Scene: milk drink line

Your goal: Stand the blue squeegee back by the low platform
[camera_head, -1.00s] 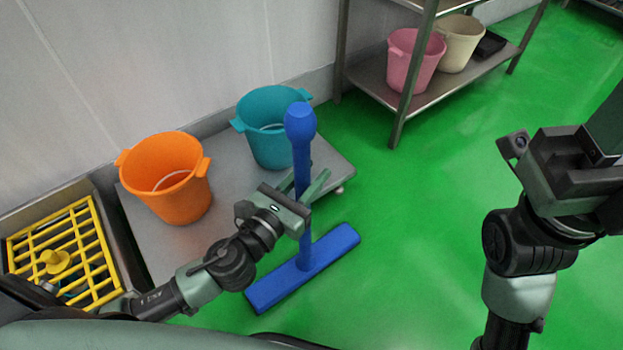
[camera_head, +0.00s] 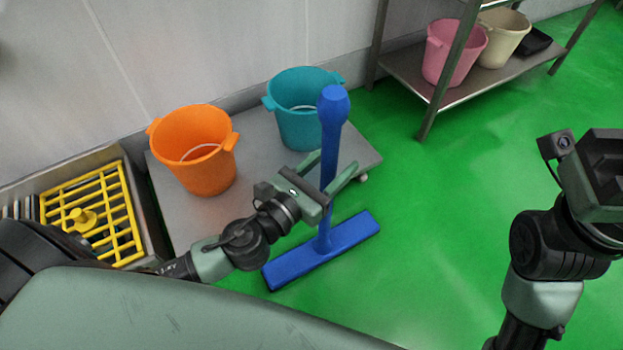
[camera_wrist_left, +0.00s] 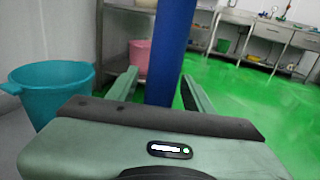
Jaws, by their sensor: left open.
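The blue squeegee (camera_head: 329,148) stands upright on the green floor, its wide head flat on the ground just off the front right side of the low platform (camera_head: 258,172). My left gripper (camera_head: 334,178) is open, with one finger on either side of the squeegee's handle. In the left wrist view the blue handle (camera_wrist_left: 171,50) rises between the two open fingers, with gaps visible beside it. My right arm shows at the right edge of the head view, but its fingertips are not in view.
An orange bucket (camera_head: 200,165) and a teal bucket (camera_head: 300,118) stand on the platform. A yellow grate (camera_head: 95,215) lies in a metal basin at left. A metal rack (camera_head: 410,82) holds pink and cream buckets behind. Green floor is clear to the right.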

